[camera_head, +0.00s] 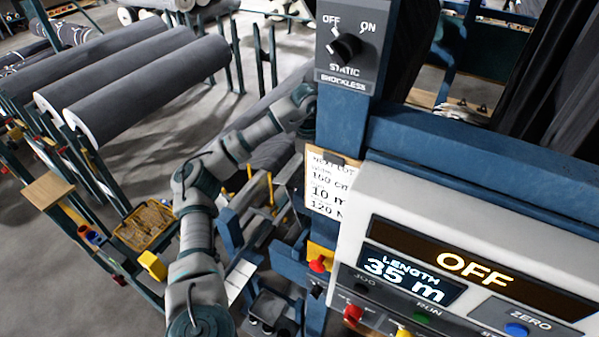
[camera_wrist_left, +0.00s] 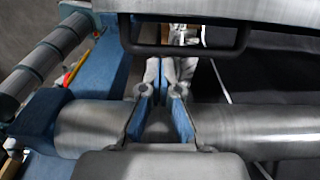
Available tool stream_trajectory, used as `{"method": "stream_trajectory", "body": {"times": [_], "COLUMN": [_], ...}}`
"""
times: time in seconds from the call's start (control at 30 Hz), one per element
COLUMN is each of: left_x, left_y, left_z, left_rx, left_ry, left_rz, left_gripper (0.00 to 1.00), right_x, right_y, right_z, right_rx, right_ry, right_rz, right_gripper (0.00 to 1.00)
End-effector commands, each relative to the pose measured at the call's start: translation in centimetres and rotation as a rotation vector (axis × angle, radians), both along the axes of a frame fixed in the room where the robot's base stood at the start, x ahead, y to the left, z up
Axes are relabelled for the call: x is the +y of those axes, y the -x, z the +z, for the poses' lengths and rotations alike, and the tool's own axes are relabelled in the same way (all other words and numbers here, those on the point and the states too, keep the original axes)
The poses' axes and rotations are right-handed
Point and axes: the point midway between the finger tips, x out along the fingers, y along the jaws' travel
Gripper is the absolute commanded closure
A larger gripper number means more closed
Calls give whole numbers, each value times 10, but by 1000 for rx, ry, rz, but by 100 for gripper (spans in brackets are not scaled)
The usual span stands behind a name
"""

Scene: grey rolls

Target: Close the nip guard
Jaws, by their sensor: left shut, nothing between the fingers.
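In the left wrist view a pale grey panel with a black-framed handle (camera_wrist_left: 190,48) crosses the top; it appears to be the nip guard, but I cannot tell how far it is open. My left gripper (camera_wrist_left: 168,68) is shut and empty, its fingertips pointing toward that handle. I cannot tell whether they touch it. A grey roller (camera_wrist_left: 265,128) runs across behind the fingers. In the head view my left arm reaches up and right, and its gripper is hidden behind the blue post (camera_head: 342,150). My right gripper is not in view.
A control panel (camera_head: 470,235) reading OFF and 35 m fills the lower right. A static switch box (camera_head: 348,45) tops the post. Grey rolls (camera_head: 150,85) lie on racks at left. A yellow basket (camera_head: 146,226) stands left of my arm.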

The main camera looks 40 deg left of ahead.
Motion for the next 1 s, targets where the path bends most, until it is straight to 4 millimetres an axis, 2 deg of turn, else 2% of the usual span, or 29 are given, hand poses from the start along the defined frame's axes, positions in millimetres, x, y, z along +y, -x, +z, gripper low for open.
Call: {"method": "stream_trajectory", "body": {"times": [0.07, 0.23, 0.43, 0.83, 1.0], "left_x": [-1, 21, 34, 36, 31], "left_y": [1, 9, 10, 10, 11], "left_z": [-13, -17, -24, -26, -29], "left_rx": [4, -2, -2, -3, -16], "left_ry": [-3, -3, -1, 3, 58], "left_rz": [1, 4, 2, 1, 2], "left_gripper": [100, 100, 100, 100, 100], "right_x": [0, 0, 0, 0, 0], "right_y": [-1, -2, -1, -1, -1], "right_z": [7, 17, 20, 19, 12], "right_rx": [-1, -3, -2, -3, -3], "right_ry": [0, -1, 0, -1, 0], "right_rz": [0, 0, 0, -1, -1], "right_gripper": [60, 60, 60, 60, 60]}}
